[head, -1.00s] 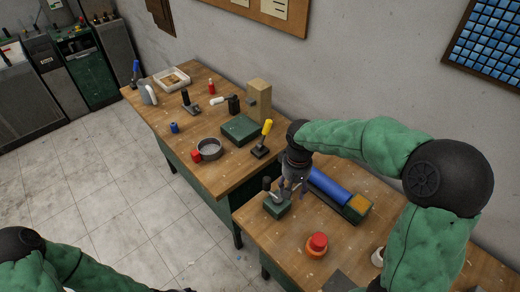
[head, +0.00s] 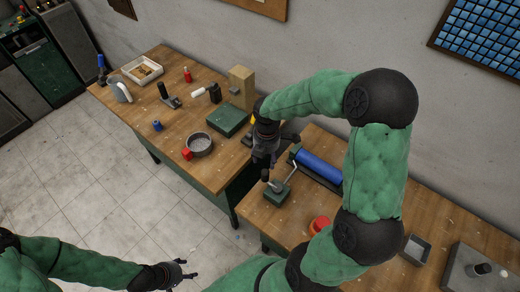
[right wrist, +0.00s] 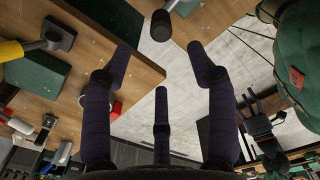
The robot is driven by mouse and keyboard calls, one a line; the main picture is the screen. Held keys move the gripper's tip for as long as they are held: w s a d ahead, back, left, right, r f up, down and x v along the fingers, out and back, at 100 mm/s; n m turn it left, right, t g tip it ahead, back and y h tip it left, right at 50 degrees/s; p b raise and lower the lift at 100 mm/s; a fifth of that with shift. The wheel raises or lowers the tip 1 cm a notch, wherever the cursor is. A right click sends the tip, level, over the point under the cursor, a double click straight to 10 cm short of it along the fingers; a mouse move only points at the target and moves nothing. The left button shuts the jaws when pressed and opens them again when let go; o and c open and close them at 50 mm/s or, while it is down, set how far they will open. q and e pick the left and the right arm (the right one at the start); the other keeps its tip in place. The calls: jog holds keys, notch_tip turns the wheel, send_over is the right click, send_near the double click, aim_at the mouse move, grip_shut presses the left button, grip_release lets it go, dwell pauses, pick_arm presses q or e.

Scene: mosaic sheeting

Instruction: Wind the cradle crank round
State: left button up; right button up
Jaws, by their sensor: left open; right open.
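The crank stands on a small dark green block (head: 277,193) at the near left of the right table. It has a bent metal arm and a dark knob (head: 265,175). A blue roll (head: 318,167) lies in its cradle just right of the crank. My right gripper (head: 265,163) is open just above the knob. In the right wrist view the dark knob (right wrist: 160,25) shows beyond the open fingers (right wrist: 162,62), apart from them. My left gripper (head: 179,271) is open and empty over the floor at the bottom.
A red-orange button (head: 319,224) sits near the crank, partly behind my right arm. A grey tray (head: 416,249) is at the right. The left table holds a green box (head: 228,120), a round grey bowl (head: 199,144) and a red piece (head: 186,154). A gap separates the tables.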

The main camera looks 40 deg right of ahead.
aim_at(265, 172)
jog(key=shift+s+f, duration=0.1)
jog(key=shift+f, duration=0.3)
notch_tip(265, 172, down, 10)
jog(key=shift+b, duration=0.55)
jog(key=c, duration=1.1)
